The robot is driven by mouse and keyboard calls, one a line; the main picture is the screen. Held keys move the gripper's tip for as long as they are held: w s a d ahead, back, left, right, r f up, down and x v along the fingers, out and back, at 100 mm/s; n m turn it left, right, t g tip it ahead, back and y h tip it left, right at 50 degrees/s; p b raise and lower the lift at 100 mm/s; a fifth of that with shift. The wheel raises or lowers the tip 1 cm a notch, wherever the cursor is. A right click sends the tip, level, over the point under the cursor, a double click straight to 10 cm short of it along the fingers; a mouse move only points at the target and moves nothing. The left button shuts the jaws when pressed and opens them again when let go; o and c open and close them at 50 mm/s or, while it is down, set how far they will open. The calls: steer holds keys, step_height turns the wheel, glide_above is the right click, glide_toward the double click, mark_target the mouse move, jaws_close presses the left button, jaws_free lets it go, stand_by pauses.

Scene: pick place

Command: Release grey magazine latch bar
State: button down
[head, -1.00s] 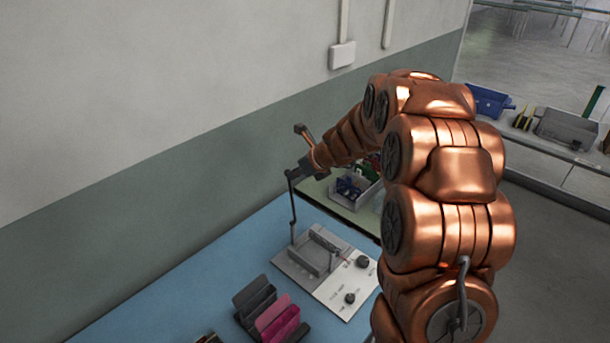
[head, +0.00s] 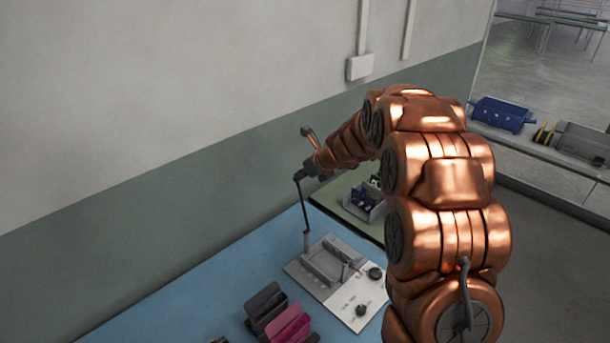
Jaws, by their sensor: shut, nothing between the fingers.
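A grey magazine fixture (head: 322,266) with raised side walls sits on a flat plate on the blue bench. The latch bar cannot be told apart from the other grey parts at this size. My gripper (head: 307,249) is shut and empty. It points down, its thin dark fingers ending at the back-left corner of the magazine. Whether the tips touch it cannot be told.
Two dark knobs (head: 368,291) stand on the plate's white panel. Dark and magenta holders (head: 290,325) stand in front on the blue bench (head: 190,310). A grey bin (head: 378,211) with blue parts is behind, to the right. The wall runs along the left.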

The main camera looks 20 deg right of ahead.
steer(key=shift+a+f, duration=0.15)
steer(key=shift+a, duration=0.15)
steer(key=w+r, duration=0.1)
steer(key=w+a+r, duration=0.1)
steer(key=shift+w+r, duration=0.25)
steer(key=shift+w, duration=0.1)
step_height(320, 180, up, 7)
steer(key=w, duration=0.1)
steer(key=shift+s+a, duration=0.1)
steer(key=shift+a, duration=0.05)
steer(key=s+a+f+n+g+h, duration=0.1)
steer(key=s+a+n+g, duration=0.2)
steer(key=s+n, duration=0.75)
steer(key=s+a+f+n+g, duration=0.25)
steer(key=s+n, duration=0.25)
steer(key=s, duration=1.1)
steer(key=s+d+f+n+g+h+b, duration=0.1)
steer(key=s+f+n+g, duration=0.1)
steer(key=s+n, duration=0.5)
steer(key=s+d+f+n+g+h, duration=0.2)
steer(key=s+n, duration=0.6)
steer(key=s, duration=1.1)
steer(key=shift+s+f+b, duration=0.15)
steer(key=shift+s+b, duration=0.05)
steer(key=shift+b, duration=0.2)
